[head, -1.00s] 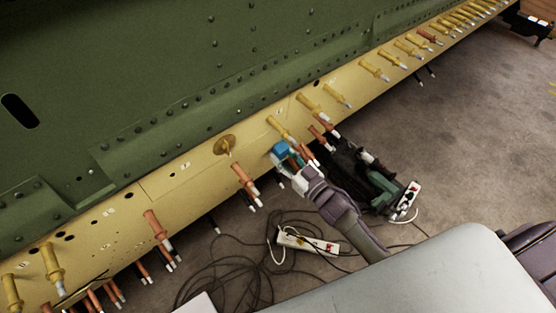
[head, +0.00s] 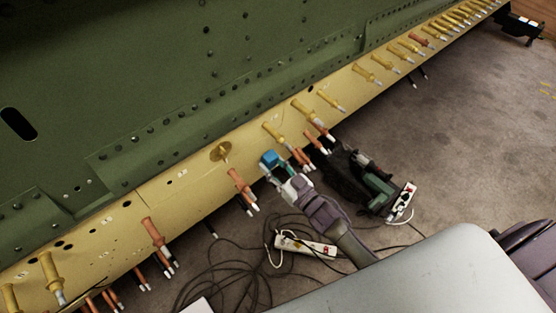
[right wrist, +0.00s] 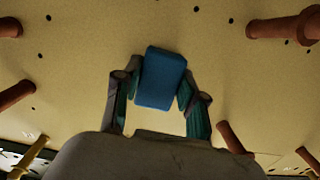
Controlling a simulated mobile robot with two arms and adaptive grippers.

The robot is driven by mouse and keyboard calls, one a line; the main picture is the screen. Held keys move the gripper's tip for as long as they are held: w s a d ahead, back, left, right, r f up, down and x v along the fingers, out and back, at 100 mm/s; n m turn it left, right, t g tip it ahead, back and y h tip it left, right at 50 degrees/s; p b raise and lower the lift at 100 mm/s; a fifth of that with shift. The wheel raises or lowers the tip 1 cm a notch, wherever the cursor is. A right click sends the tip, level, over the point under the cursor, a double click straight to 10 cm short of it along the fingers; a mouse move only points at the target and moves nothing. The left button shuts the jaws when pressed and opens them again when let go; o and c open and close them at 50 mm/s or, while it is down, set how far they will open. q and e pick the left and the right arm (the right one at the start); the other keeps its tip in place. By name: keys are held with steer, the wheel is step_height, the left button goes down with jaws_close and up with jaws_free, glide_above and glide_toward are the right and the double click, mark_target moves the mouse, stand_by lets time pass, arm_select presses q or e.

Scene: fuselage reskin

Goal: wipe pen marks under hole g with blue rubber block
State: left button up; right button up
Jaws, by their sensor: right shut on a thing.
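The blue rubber block (head: 270,158) is held between the fingers of my right gripper (head: 276,171), close to the lower part of the yellow skin strip (head: 115,217). In the right wrist view the block (right wrist: 163,79) sits between the fingertips of the gripper (right wrist: 160,92), with the yellow panel behind it. I cannot tell whether the block touches the panel. Pen marks and the letter of hole g are too small to make out. My left gripper is not in view.
Copper-coloured fasteners (head: 241,186) and yellow fasteners (head: 273,133) stick out of the strip on both sides of the block. A green power tool (head: 378,188), a power strip (head: 305,246) and loose black cables (head: 230,270) lie on the carpet below.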

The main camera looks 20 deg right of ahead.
mark_target(254, 165)
steer(key=shift+s+a+r, duration=0.1)
steer(key=shift+s+a, duration=0.1)
steer(key=shift+a, duration=0.45)
steer(key=shift+s+a+f, duration=0.1)
steer(key=shift+s+a, duration=0.1)
steer(key=shift+a, duration=0.45)
steer(key=shift+s+a+r, duration=0.1)
steer(key=shift+s+a, duration=0.1)
steer(key=shift+a, duration=0.45)
steer(key=shift+p, duration=0.3)
steer(key=shift+s+d+f, duration=0.15)
steer(key=shift+s+f, duration=0.1)
steer(key=shift+s, duration=0.45)
steer(key=shift+f+p+v, duration=0.2)
steer(key=shift+p+v, duration=0.05)
steer(key=shift+v, duration=0.85)
steer(key=shift+f+p+v, duration=0.15)
steer(key=shift+p+v, duration=0.05)
steer(key=shift+v, duration=0.9)
steer(key=shift+d, duration=0.1)
steer(key=shift+f+v, duration=0.25)
steer(key=shift+v, duration=1.15)
